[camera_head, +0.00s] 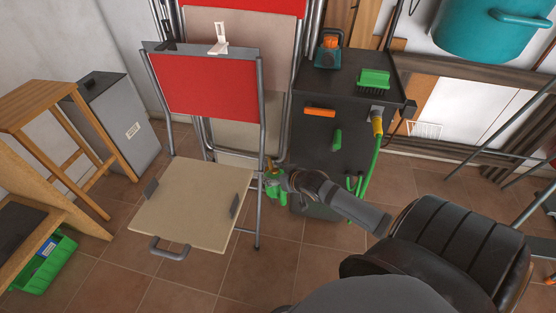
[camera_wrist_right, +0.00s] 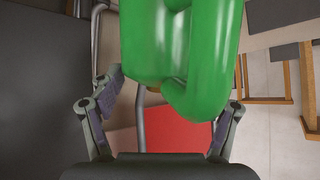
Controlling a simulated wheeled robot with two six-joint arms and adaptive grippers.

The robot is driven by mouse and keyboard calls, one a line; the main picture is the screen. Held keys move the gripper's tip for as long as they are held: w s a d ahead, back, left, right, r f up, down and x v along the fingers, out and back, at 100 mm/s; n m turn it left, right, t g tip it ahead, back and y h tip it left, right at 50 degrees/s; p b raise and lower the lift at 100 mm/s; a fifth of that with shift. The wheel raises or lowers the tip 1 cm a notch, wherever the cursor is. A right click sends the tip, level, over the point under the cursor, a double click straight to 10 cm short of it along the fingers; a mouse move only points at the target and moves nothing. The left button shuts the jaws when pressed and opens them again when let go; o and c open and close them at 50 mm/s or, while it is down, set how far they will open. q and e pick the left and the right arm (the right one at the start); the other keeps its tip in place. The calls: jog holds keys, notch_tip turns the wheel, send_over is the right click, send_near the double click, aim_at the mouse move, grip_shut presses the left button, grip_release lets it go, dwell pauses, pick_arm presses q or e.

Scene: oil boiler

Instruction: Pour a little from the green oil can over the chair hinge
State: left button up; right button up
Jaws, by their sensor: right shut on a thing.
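The folding chair has a red backrest (camera_head: 205,85) and a beige seat (camera_head: 185,205) and stands open at the centre left in the head view. Dark brackets sit at the seat's sides, one at the right side (camera_head: 235,205); I cannot tell which part is the hinge. My right gripper (camera_head: 280,182) is beside the chair's right frame and shut on the green oil can (camera_head: 277,192). In the right wrist view the can (camera_wrist_right: 160,45) fills the space between the fingers, and its looped handle shows. Whether the can's spout touches the chair is hidden. My left gripper is not in view.
A dark cabinet (camera_head: 340,100) with a green brush (camera_head: 374,79) on top stands behind the gripper. A wooden stool (camera_head: 35,105) and grey bin (camera_head: 120,125) stand left. A green crate (camera_head: 45,262) sits low left. Tiled floor (camera_head: 265,270) is clear before the chair.

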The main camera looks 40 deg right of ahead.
jog(key=shift+s+f+t+b, duration=0.2)
jog(key=shift+f+t+b, duration=0.25)
jog(key=shift+f+t, duration=0.35)
jog(key=shift+a+f, duration=0.1)
jog(key=shift+n+t+h+p, duration=0.3)
jog(key=shift+t, duration=0.3)
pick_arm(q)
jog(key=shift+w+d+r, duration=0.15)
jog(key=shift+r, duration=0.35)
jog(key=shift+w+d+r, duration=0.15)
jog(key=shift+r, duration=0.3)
pick_arm(e)
jog(key=shift+t, duration=0.3)
